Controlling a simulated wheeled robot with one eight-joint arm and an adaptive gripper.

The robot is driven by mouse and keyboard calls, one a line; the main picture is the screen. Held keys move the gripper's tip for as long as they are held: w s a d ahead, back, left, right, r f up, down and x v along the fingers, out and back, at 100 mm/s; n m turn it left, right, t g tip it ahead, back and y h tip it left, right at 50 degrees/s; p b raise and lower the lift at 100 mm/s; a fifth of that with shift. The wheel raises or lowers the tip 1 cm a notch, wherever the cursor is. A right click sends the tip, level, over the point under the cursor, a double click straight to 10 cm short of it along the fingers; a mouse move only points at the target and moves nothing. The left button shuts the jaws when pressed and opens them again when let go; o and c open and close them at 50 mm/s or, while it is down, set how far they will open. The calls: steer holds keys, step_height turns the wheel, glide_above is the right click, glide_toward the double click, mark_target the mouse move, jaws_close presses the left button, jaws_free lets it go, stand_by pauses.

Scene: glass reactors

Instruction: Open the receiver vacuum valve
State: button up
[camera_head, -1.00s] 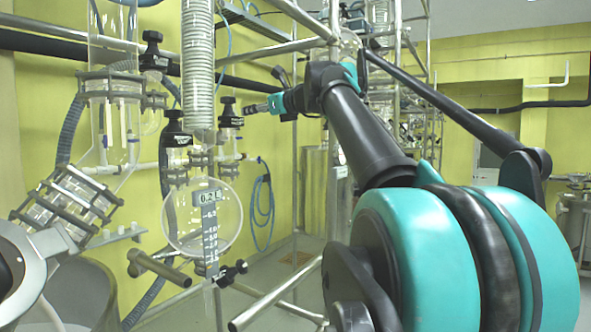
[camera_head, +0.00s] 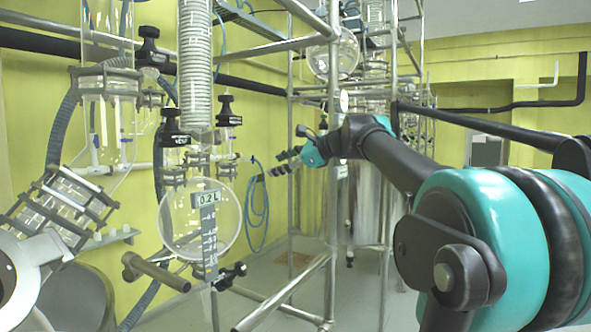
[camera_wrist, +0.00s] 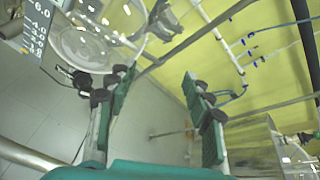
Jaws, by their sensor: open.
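The round glass receiver (camera_head: 228,222) hangs at left centre of the head view behind a 0.2 L scale; it also shows top left in the wrist view (camera_wrist: 82,48). Two black-capped valves stand above it, one at left (camera_head: 172,128) and one at right (camera_head: 227,108). Their labels are too small to read, so I cannot tell which is the vacuum valve. My gripper (camera_head: 278,164) is right of the right valve and lower, apart from it. In the wrist view my gripper (camera_wrist: 160,98) is open with nothing between its fingers.
A black drain valve (camera_head: 232,274) sits below the receiver; a black knob (camera_wrist: 82,82) shows beside the left finger in the wrist view. Metal frame posts (camera_head: 333,180) and a steel vessel (camera_head: 366,205) stand behind my arm. A blue hose (camera_head: 257,215) hangs on the wall.

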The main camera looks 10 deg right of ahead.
steer(key=shift+d+f+n, duration=0.3)
steer(key=shift+d+f, duration=0.05)
steer(key=shift+f, duration=0.35)
steer(key=m+t, duration=0.5)
steer(key=m, duration=0.6)
glide_toward(230, 96)
steer(key=shift+n+h, duration=0.3)
steer(key=x, duration=1.2)
steer(key=shift+w+a+r, duration=0.1)
steer(key=shift+a+r, duration=0.15)
steer(key=shift+a, duration=0.05)
steer(key=c, duration=0.9)
